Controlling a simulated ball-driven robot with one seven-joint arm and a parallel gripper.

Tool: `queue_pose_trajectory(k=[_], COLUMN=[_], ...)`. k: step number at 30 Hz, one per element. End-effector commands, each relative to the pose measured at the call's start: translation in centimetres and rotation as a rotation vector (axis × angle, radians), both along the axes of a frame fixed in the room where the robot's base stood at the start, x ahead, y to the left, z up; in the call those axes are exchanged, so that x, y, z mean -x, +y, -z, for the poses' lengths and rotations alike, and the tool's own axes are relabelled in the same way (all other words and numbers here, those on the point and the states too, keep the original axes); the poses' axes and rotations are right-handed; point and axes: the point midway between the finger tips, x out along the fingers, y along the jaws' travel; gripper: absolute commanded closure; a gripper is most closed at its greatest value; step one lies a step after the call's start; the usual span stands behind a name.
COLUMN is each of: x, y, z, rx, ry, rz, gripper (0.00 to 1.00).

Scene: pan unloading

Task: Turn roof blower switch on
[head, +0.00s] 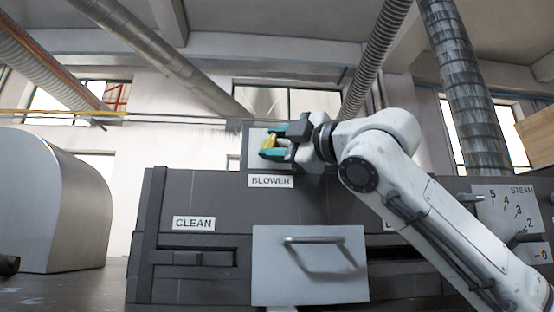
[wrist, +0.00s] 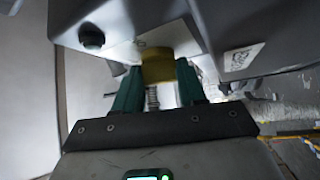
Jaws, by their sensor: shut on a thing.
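The blower switch is a yellow knob (head: 269,142) on a pale plate (head: 257,158) above the "BLOWER" label (head: 271,181) in the head view. My gripper (head: 272,143) reaches it from the right, its green fingers on either side of the knob. In the wrist view the yellow knob (wrist: 158,66) sits between the green fingertips of my gripper (wrist: 157,82), and the jaws are shut on it. The fingers partly hide the knob, and its turned position cannot be read.
A grey oven (head: 200,272) carries a "CLEAN" label and a panel with a handle (head: 311,265). A dial plate marked "STEAM" (head: 508,211) is at the right. A rounded metal housing (head: 50,200) stands at the left. Ducts run overhead.

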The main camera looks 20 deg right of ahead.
Motion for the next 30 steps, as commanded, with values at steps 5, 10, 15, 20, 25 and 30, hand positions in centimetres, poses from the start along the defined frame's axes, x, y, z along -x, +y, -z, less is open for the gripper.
queue_pose_trajectory(k=[5,10,15,20,25,30], x=[-0.22,-0.3,-0.4,-0.48,-0.57,-0.66], y=[0.32,0.47,0.67,0.82,1.02,1.16], z=[1.22,1.28,1.32,1.28,1.19,1.09], rx=[-0.162,-0.317,-0.469,-0.614,-0.767,-0.908], ry=[-0.045,-0.093,-0.141,-0.187,-0.235,-0.28], rz=[-0.005,-0.006,-0.005,-0.005,-0.004,-0.003], gripper=[0.9,0.9,0.9,0.9,0.9,0.9])
